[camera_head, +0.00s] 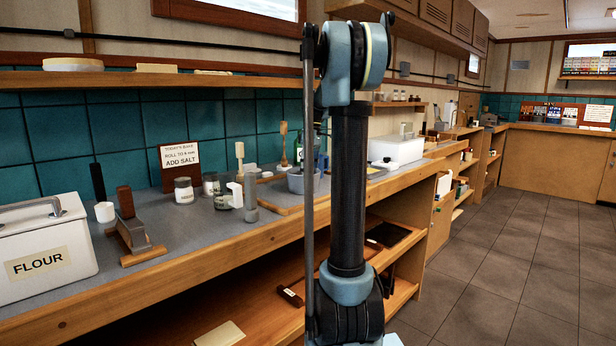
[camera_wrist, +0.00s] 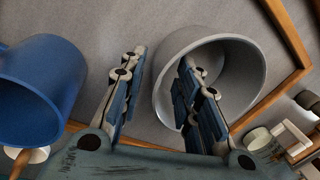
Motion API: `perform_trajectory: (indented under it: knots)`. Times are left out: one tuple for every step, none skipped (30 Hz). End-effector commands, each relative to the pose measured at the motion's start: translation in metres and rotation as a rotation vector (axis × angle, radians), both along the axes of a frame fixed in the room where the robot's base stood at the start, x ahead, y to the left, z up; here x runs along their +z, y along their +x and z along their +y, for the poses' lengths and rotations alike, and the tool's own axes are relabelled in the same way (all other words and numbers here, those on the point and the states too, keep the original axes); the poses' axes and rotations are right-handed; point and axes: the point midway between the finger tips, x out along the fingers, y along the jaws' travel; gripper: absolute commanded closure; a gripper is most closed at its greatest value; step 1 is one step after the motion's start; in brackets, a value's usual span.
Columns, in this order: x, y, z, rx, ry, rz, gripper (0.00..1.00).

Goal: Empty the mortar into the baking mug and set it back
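The mortar (camera_wrist: 246,68) is a pale grey bowl in the wrist view, its mouth facing the camera. A blue mug (camera_wrist: 40,62), likely the baking mug, is at the left edge, apart from my gripper. My gripper (camera_wrist: 162,60) is open. Its left finger is outside the mortar; its right finger overlaps the mouth, with the near rim between them. Contact cannot be told. In the head view a grey bowl (camera_head: 296,184), likely the mortar, stands on the counter, partly behind my arm. My gripper and most of the mug are hidden there. The mortar's contents are not visible.
A wooden frame (camera_wrist: 284,32) borders the mortar's area. Jars (camera_head: 184,191) and a white-handled grey item (camera_head: 250,197) stand left of the bowl. A flour bin (camera_head: 45,245) is farther left, a white box (camera_head: 398,150) to the right. An upper shelf (camera_head: 150,81) overhangs the counter.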

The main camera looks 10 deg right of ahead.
Motion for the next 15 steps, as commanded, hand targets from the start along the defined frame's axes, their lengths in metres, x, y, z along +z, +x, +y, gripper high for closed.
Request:
perform_trajectory:
  knots:
    - [0.007,0.001,-0.001,0.0,0.0,0.0,0.7]
    - [0.011,0.002,-0.001,0.0,0.0,0.0,0.7]
    - [0.018,0.002,-0.002,0.0,0.0,0.0,0.7]
    - [0.023,0.003,-0.002,0.0,0.0,0.0,0.7]
    - [0.029,0.004,-0.003,0.0,0.0,0.0,0.7]
    - [0.037,0.006,-0.004,-0.001,0.0,0.001,0.7]
    - [0.042,0.006,-0.004,-0.001,0.0,0.001,0.7]
    - [0.049,0.007,-0.005,-0.001,0.0,0.001,0.7]
    - [0.056,0.008,-0.006,-0.001,0.0,0.001,0.7]
    - [0.062,0.009,-0.006,-0.001,0.0,0.001,0.7]
    - [0.067,0.01,-0.007,-0.001,0.0,0.001,0.7]
    - [0.074,0.011,-0.007,-0.001,0.0,0.001,0.7]
    - [0.078,0.012,-0.008,-0.001,0.0,0.001,0.7]
    - [0.083,0.012,-0.008,0.0,0.001,0.001,0.7]
    - [0.088,0.013,-0.009,0.0,0.001,0.001,0.7]
